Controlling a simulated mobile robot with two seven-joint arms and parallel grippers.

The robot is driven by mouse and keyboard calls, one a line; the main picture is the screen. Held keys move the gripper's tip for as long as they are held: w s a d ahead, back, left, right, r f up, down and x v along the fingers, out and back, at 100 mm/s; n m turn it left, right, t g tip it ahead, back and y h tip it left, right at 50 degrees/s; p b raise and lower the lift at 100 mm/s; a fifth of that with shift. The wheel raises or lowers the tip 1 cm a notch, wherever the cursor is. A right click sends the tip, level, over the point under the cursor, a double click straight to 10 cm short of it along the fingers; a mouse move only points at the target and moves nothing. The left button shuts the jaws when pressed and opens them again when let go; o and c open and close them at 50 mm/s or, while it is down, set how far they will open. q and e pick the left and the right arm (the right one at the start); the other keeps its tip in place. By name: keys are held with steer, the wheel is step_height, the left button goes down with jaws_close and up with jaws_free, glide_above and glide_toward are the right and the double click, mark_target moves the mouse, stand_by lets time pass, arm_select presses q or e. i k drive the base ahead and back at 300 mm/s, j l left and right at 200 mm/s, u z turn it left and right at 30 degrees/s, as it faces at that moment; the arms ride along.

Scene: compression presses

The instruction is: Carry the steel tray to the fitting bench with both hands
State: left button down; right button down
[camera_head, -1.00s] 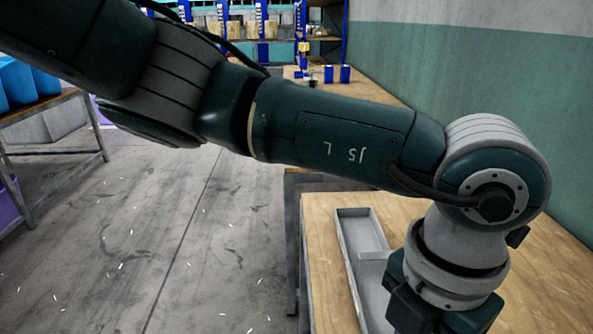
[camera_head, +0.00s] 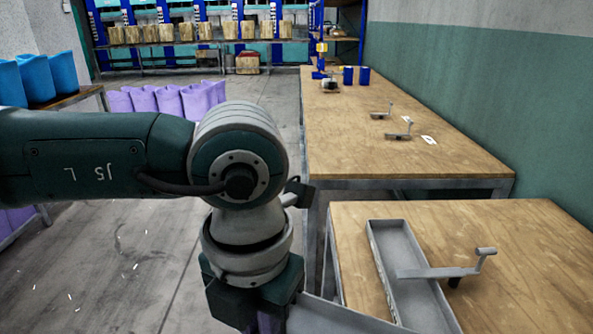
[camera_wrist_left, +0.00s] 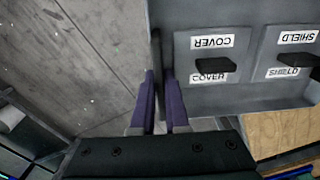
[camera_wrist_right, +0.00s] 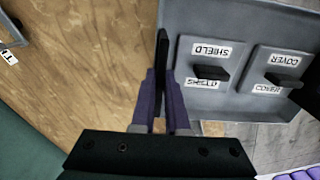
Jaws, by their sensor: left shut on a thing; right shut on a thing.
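The grey steel tray (camera_wrist_left: 240,108) holds flat plates with black knobs, labelled COVER (camera_wrist_left: 206,57) and SHIELD (camera_wrist_right: 203,62). In the head view my left gripper (camera_head: 268,318) is low at centre, and only a corner of the tray (camera_head: 335,320) shows there. My right gripper is outside the head view. I cannot tell which bench is the fitting bench.
A near wooden table (camera_head: 545,240) bears a narrow grey trough (camera_head: 392,240) with a handled bar (camera_head: 440,272) across it. Behind it, a long bench (camera_head: 400,165) bears two small lever fixtures, white labels and blue cups (camera_head: 363,75). Open floor (camera_head: 130,270) lies left.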

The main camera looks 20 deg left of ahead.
mark_target(339, 106)
steer(key=i+j+u, duration=0.1)
steer(key=u, duration=0.35)
steer(key=i+u, duration=0.15)
steer(key=u, duration=0.25)
steer(key=i, duration=5.05)
steer(key=i+j+z, duration=0.15)
steer(key=i+z, duration=0.3)
steer(key=i, duration=0.15)
steer(key=z, duration=1.2)
